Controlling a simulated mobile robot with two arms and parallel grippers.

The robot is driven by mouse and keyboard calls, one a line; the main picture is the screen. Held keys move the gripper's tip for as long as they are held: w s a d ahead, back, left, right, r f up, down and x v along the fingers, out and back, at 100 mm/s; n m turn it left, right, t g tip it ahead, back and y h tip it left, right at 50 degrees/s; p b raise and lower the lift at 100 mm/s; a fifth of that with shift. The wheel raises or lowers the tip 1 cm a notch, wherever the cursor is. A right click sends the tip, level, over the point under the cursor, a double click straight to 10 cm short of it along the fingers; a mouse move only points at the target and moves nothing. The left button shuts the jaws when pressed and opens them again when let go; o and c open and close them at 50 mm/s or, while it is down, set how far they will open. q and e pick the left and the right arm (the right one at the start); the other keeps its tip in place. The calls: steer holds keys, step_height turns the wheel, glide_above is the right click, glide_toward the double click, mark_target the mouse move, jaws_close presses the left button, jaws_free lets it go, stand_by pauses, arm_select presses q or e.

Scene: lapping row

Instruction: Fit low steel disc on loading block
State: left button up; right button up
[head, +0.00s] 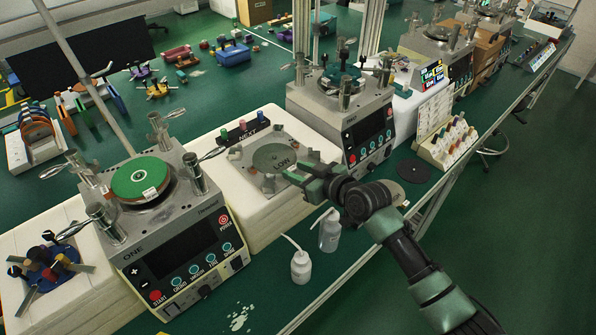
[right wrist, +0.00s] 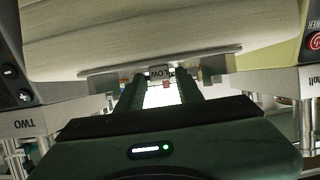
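The low steel disc (head: 270,156) is a flat grey round piece with LOW written on it. It lies over a pale grey plate with small posts, on the loading block (head: 237,174) of white slabs. I cannot tell whether it is fully seated. My right gripper (head: 296,171) reaches in from the right and its tips are at the disc's near right side. In the right wrist view a bright gap shows between the two fingers (right wrist: 160,92), with the LOW label (right wrist: 160,72) just beyond. My left gripper is not in view.
Machine ONE (head: 178,258), with a green disc (head: 141,178) on top, stands left of the block. Another machine (head: 366,132) stands right. A NEXT sign with coloured knobs (head: 244,128) is behind the disc. Two bottles (head: 301,267) (head: 329,234) stand near the bench's front edge.

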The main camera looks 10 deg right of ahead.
steer(key=shift+o, duration=0.4)
steer(key=shift+s, duration=0.1)
steer(key=shift+s+d, duration=0.1)
steer(key=shift+d, duration=0.05)
steer(key=b+v, duration=0.1)
steer(key=v, duration=0.6)
steer(key=shift+s+r, duration=0.2)
steer(key=shift+d+f, duration=0.1)
steer(key=shift+d, duration=0.05)
